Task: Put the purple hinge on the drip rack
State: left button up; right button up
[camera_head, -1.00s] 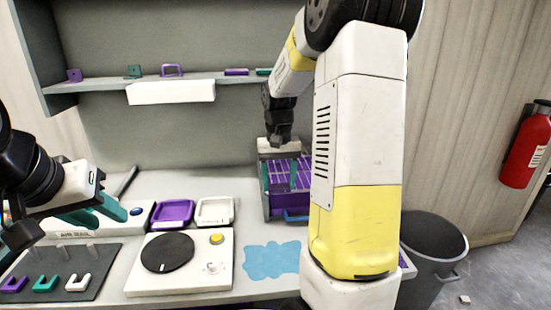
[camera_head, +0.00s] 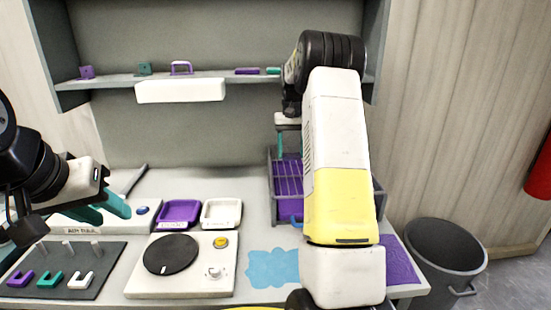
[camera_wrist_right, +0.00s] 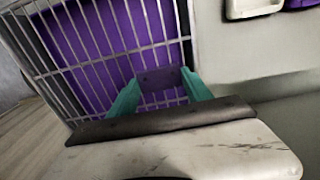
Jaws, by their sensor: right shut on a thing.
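My right gripper (camera_wrist_right: 160,92) is shut on a dark purple plate-like piece, the purple hinge (camera_wrist_right: 158,78), between its teal fingers. In the wrist view the hinge is in front of the drip rack's wire grid (camera_wrist_right: 100,45), with purple behind the wires. I cannot tell whether it touches the wires. In the head view the drip rack (camera_head: 288,182) stands at the back right of the bench. My right gripper (camera_head: 281,145) is over its left part; my arm hides much of the rack and the hinge. My left gripper (camera_head: 106,208) is open and empty at the left.
A purple tray (camera_head: 178,212) and a white tray (camera_head: 221,212) stand left of the rack. A dial unit (camera_head: 180,262), a blue mat (camera_head: 272,268) and a peg board (camera_head: 65,268) lie in front. A shelf (camera_head: 120,80) crosses behind. A bin (camera_head: 445,255) stands right.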

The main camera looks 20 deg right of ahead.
aim_at(292, 153)
jog(key=shift+w+d, duration=0.25)
jog(key=shift+w, duration=0.15)
jog(key=shift+f, duration=1.8)
jog(key=shift+f, duration=0.1)
jog(key=o, duration=1.4)
jog(key=shift+o, duration=0.2)
